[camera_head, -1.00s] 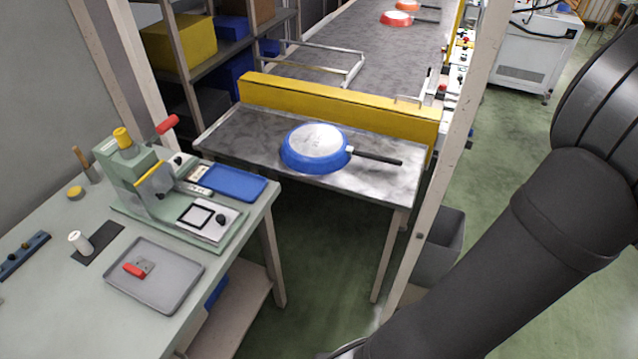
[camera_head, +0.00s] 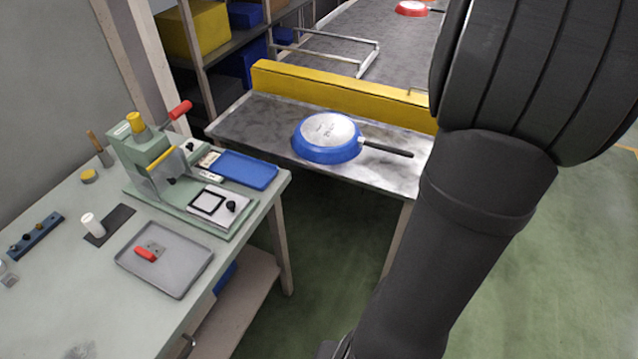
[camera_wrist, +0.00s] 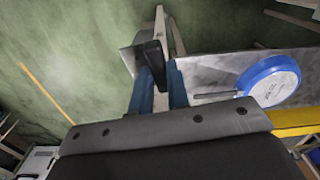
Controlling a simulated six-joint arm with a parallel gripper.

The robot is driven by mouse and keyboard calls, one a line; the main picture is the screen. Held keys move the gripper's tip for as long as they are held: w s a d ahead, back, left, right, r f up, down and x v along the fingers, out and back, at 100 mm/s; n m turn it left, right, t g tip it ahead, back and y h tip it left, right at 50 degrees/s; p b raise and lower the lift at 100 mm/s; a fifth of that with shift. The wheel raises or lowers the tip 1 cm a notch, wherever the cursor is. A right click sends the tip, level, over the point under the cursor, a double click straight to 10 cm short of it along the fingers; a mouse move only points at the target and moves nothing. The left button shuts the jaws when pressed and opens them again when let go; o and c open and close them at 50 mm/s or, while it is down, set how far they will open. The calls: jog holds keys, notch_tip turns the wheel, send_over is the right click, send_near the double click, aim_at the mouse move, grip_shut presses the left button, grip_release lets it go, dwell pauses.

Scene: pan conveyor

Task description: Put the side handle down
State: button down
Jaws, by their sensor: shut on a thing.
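In the wrist view my gripper (camera_wrist: 160,76) has two blue fingers shut on a small black piece, which looks like the side handle (camera_wrist: 152,54). The handle sticks out past the fingertips, and its lower end is hidden between them. It is held in the air with green floor and part of a bench beyond it. In the head view my gripper and the handle are out of sight; only my dark arm shows at the right.
A blue pan (camera_head: 326,139) lies upside down on the metal table (camera_head: 255,122), before a yellow barrier (camera_head: 340,95). At left, the workbench (camera_head: 75,295) holds a green press (camera_head: 150,160), a blue tray (camera_head: 247,170) and a grey tray (camera_head: 185,272) with a red-handled piece (camera_head: 146,253).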

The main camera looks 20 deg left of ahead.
jog(key=a+f+n, duration=0.1)
jog(key=a+n, duration=0.5)
jog(key=a, duration=1.1)
jog(key=n, duration=1)
send_over(205, 204)
notch_tip(205, 204, down, 11)
jog(key=shift+s+r, duration=0.1)
jog(key=shift+f, duration=1.8)
